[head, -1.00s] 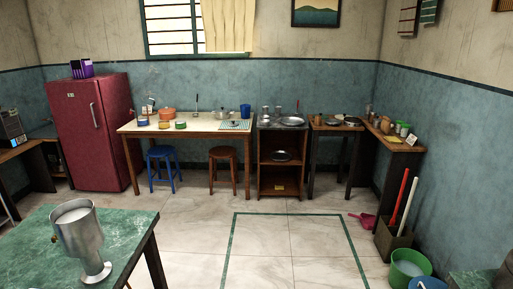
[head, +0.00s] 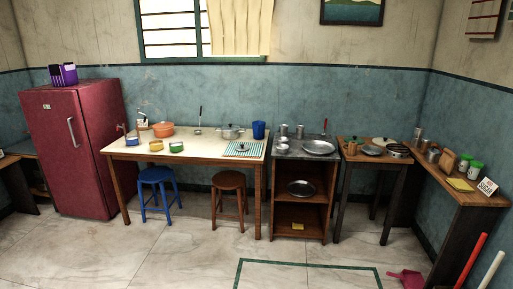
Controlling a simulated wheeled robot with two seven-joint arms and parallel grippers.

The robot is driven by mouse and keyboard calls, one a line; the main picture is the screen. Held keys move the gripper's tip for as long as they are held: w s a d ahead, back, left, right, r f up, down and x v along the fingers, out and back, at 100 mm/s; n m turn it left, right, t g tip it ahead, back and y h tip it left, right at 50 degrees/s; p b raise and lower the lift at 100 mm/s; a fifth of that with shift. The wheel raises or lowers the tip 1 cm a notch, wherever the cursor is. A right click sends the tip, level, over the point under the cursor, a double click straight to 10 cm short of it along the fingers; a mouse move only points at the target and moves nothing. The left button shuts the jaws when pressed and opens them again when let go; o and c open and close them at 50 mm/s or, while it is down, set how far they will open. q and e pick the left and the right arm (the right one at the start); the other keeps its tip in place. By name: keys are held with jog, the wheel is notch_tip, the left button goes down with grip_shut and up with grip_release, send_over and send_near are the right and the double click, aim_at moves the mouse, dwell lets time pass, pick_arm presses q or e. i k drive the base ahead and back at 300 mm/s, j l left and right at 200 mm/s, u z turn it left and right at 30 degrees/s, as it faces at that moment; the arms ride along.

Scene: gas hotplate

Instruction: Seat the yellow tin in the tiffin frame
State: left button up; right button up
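A small yellow tin (head: 156,146) stands on the cream-topped table (head: 205,153) against the back wall, near its left part. A blue tin (head: 131,139) stands to its left and a green tin (head: 176,147) to its right; they look apart. Behind the blue tin is a small upright thing (head: 143,120) with a thin top, perhaps the tiffin frame; it is too small to tell. Neither of my grippers is in view.
An orange pot (head: 163,130), a steel pot (head: 230,132) and a blue cup (head: 259,130) stand along the table's back. A blue stool (head: 157,177) and a brown stool (head: 229,183) stand at its front. A red fridge (head: 72,150) is left. The floor ahead (head: 190,255) is clear.

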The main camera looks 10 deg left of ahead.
aim_at(140, 142)
jog(key=i+u, duration=0.15)
jog(key=i, duration=0.45)
jog(key=i+l+u, duration=0.1)
jog(key=i, duration=0.55)
jog(key=i+l+u, duration=0.15)
jog(key=i, duration=0.45)
